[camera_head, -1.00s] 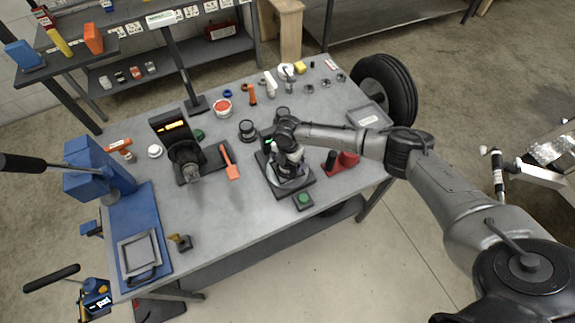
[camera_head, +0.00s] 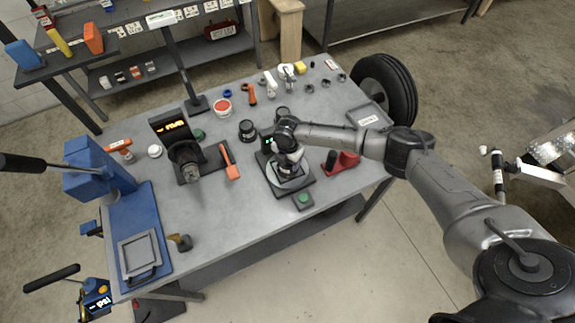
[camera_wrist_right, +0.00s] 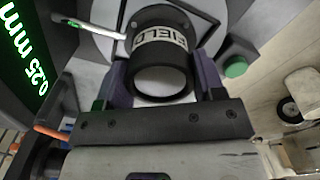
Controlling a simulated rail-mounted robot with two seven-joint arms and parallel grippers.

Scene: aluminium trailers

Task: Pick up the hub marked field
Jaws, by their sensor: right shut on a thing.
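The hub marked field (camera_wrist_right: 162,50) is a short black cylinder with a pale label reading "FIELD" in the right wrist view. It sits in front of a round light plate (camera_wrist_right: 226,22) on a gauge stand. My right gripper (camera_wrist_right: 164,78) has one finger on each side of the hub and is shut on it. In the head view my right gripper (camera_head: 290,158) is over the gauge stand (camera_head: 301,187), and it largely hides the hub. I cannot tell whether the hub is clear of the plate. My left gripper is not in view.
A thin white probe (camera_wrist_right: 95,29) is close beside the hub, and a green display reads "0.25 mm" (camera_wrist_right: 22,45). A green button box (camera_head: 303,201), red block (camera_head: 346,160), black cylinder (camera_head: 247,130) and orange tool (camera_head: 230,163) surround the stand. The front middle of the table is clear.

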